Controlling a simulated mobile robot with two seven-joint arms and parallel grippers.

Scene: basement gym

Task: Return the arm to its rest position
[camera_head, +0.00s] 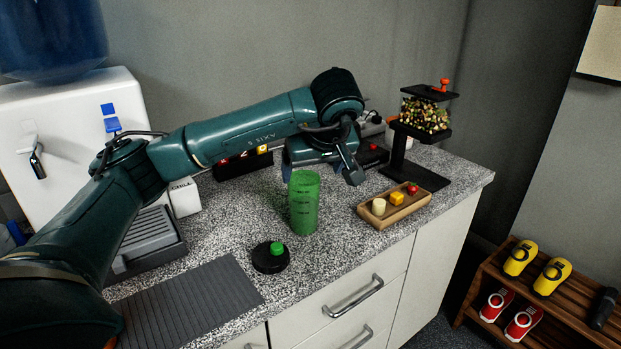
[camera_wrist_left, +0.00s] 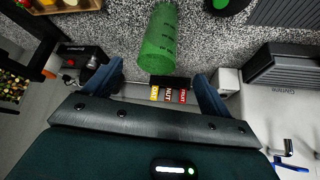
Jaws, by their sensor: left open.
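My left arm (camera_head: 245,125) reaches in from the left over the counter, its elbow and wrist bent. My left gripper (camera_head: 322,172) is open above the counter, just behind and over the green shaker cup (camera_head: 304,205). The cup stands upright on the counter. In the left wrist view, the open fingers of my left gripper (camera_wrist_left: 162,85) show with nothing between them, and the green cup (camera_wrist_left: 158,45) lies beyond the fingertips. I cannot tell whether a finger touches the cup. My right gripper is in neither view.
A black lid with green cap (camera_head: 271,256) and a grey ribbed mat (camera_head: 190,300) lie in front. A wooden tray (camera_head: 372,217) holds small pieces. A dispenser (camera_head: 425,115) stands at the back right, a water cooler (camera_head: 60,150) at the left.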

